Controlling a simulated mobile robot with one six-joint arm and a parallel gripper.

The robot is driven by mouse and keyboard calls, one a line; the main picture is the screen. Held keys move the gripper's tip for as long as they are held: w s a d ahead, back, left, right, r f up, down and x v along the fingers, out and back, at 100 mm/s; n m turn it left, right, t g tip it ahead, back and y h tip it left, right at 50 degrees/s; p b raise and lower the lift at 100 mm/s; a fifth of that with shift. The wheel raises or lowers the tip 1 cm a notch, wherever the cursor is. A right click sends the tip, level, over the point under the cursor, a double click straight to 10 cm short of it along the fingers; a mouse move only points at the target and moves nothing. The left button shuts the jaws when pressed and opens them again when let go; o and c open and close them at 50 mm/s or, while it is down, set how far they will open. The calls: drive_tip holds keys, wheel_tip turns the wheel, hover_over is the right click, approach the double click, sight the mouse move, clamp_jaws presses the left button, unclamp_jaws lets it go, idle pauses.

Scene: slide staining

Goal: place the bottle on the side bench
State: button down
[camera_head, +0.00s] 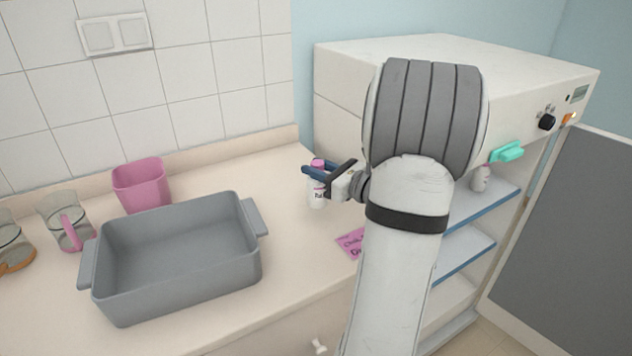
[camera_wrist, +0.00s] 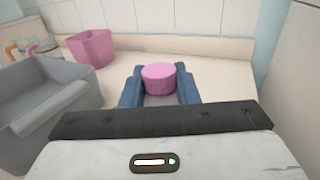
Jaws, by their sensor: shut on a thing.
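A small white bottle (camera_head: 317,196) with a pink cap and dark print is upright at the back right of the beige bench (camera_head: 285,240). My gripper (camera_head: 318,172) is shut on the bottle, with its blue fingers on either side just below the cap. In the wrist view the pink cap (camera_wrist: 159,77) shows between the blue fingers, and the rest of the bottle is mostly hidden. The bottle's base is at or just above the bench top; I cannot tell if it touches.
A grey basin (camera_head: 180,292) stands left on the bench. A pink cup (camera_head: 141,186) and glass jugs (camera_head: 66,222) are behind and left of it. A pink label (camera_head: 351,242) lies near the bottle. A white cabinet (camera_head: 340,95) with an open door (camera_head: 570,225) stands right.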

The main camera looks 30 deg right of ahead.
drive_tip(key=shift+f, duration=1.55)
drive_tip(key=shift+f+b, duration=0.25)
drive_tip(key=shift+b, duration=0.1)
drive_tip(key=c, duration=1.1)
unclamp_jaws()
drive_tip(key=shift+r, duration=0.1)
drive_tip(key=shift+r, duration=0.2)
drive_tip(key=v, duration=1.2)
